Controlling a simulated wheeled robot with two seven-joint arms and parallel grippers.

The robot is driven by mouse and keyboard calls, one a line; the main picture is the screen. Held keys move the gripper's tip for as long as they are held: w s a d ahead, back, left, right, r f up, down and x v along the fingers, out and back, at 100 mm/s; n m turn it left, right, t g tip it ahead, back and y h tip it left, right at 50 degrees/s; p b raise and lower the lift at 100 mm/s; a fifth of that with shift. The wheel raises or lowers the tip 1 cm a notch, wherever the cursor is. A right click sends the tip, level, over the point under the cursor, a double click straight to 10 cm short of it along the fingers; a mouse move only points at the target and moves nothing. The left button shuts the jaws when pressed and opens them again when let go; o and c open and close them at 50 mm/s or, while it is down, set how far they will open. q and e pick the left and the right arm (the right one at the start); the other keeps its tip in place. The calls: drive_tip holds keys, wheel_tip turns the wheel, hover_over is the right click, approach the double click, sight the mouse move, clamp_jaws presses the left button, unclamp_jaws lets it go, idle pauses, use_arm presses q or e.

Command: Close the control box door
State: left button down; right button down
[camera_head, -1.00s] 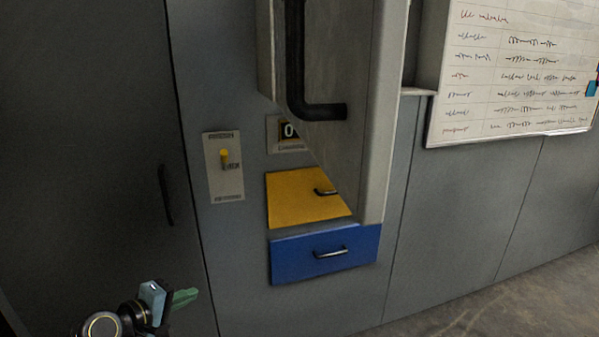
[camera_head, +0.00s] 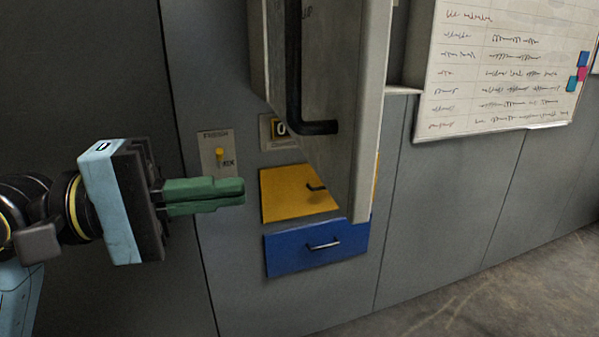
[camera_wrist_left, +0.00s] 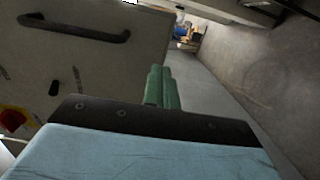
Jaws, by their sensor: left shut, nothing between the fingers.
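The control box door (camera_head: 338,160) is a grey panel that stands open, swung out from the wall, with its pale edge towards me in the head view. A bent black bar (camera_head: 294,75) shows in front of it. My left gripper (camera_head: 243,192) has green fingers closed together, empty, pointing right, left of the door and apart from it in the picture. In the left wrist view the fingers (camera_wrist_left: 162,88) point past a grey panel (camera_wrist_left: 75,70) with a black handle (camera_wrist_left: 75,28), which seems to be the door. The right gripper is not in view.
Below the door are a yellow drawer (camera_head: 285,195) and a blue drawer (camera_head: 290,258) with handles. A plate with a yellow switch (camera_head: 219,153) is behind the fingers. A whiteboard (camera_head: 500,80) hangs at right. The floor (camera_head: 500,300) at lower right is clear.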

sight(329, 181)
use_arm(q)
drive_tip(key=p+x, duration=0.1)
drive_tip(key=x, duration=0.7)
drive_tip(key=shift+d, duration=0.3)
drive_tip(key=shift+w+p, duration=0.1)
drive_tip(key=shift+p, duration=0.2)
